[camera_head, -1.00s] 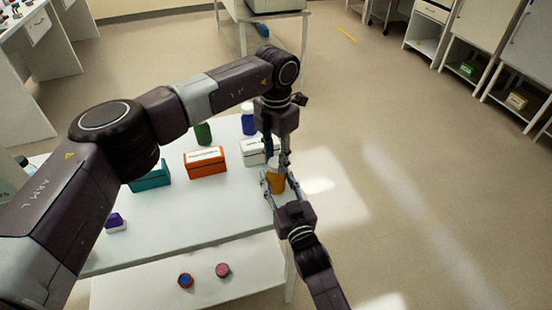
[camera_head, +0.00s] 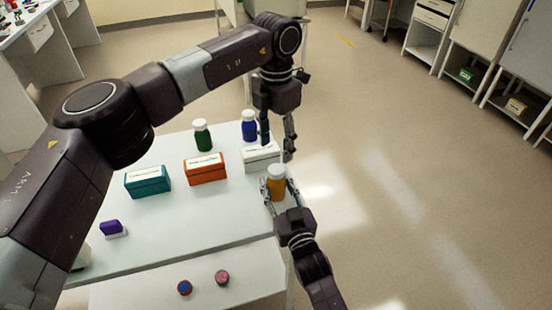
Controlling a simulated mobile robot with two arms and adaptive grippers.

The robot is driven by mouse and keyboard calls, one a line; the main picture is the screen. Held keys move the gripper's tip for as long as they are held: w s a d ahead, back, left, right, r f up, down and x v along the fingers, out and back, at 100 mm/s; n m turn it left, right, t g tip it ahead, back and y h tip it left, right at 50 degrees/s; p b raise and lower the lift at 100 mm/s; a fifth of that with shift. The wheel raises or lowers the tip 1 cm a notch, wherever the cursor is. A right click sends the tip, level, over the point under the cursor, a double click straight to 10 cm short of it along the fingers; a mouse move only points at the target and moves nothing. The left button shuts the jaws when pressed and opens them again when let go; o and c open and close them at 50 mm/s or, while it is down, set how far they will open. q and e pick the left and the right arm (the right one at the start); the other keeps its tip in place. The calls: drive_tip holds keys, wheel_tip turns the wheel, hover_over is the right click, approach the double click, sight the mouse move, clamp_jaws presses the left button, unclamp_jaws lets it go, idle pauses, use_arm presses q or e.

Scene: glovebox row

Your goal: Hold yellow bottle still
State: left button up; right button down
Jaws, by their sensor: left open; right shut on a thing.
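The yellow-orange bottle (camera_head: 276,186) with a white cap (camera_head: 276,170) stands upright near the right edge of the white table (camera_head: 200,225). My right gripper (camera_head: 279,190) comes from below in the picture and is shut on the bottle, a finger on each side. My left gripper (camera_head: 277,145) is above and behind the bottle, pointing down. It is open and empty, its fingers apart and clear of the cap.
A white box (camera_head: 260,160), an orange box (camera_head: 206,170) and a teal box (camera_head: 148,182) stand in a row. Behind them are a green bottle (camera_head: 203,137) and a blue bottle (camera_head: 249,128). A purple item (camera_head: 110,227) is at the left. Two caps lie on the front shelf (camera_head: 240,280).

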use_arm(q)
wheel_tip(320, 180, up, 4)
drive_tip(key=shift+r, duration=0.2)
use_arm(e)
drive_tip(key=c, duration=1.2)
unclamp_jaws()
drive_tip(key=shift+o, duration=0.2)
drive_tip(key=v, duration=1.2)
use_arm(q)
drive_tip(key=shift+f, duration=0.1)
